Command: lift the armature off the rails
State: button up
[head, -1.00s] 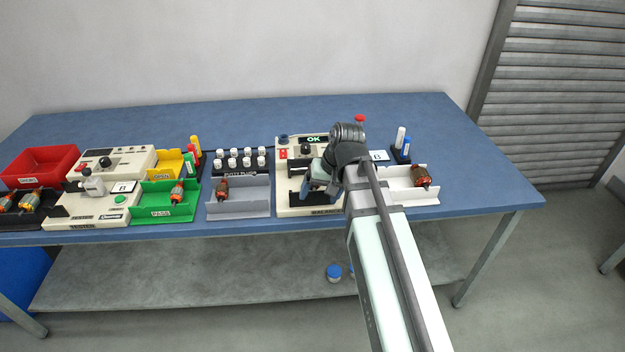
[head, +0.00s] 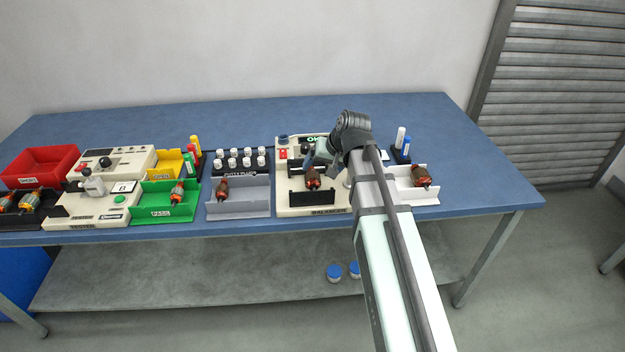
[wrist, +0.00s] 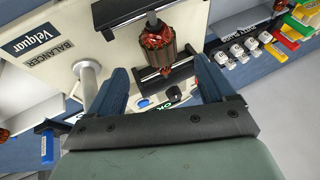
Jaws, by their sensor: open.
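The armature (head: 312,178), with copper windings and a dark core, lies across the black rails (head: 312,196) of the cream balancer (head: 290,209). In the wrist view the armature (wrist: 158,45) shows beyond my fingers, with its shaft along the picture's vertical. My gripper (wrist: 158,85) is open and empty, with a blue-grey finger on each side and the armature's lower end near the gap. In the head view my gripper (head: 313,158) is just behind the armature, partly hidden by my wrist. I cannot tell its exact height above the rails.
A grey tray (head: 240,210) with an armature stands left of the balancer, and a white tray (head: 425,197) with another stands right. A silver post (wrist: 90,78) rises from the balancer near my left finger. The putty block (head: 240,168) is behind the grey tray.

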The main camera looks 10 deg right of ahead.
aim_at(315, 175)
jog(key=shift+x, duration=3.5)
jog(key=shift+s, duration=0.1)
jog(key=shift+c, duration=0.2)
jog(key=c, duration=1.3)
jog(key=shift+r, duration=0.1)
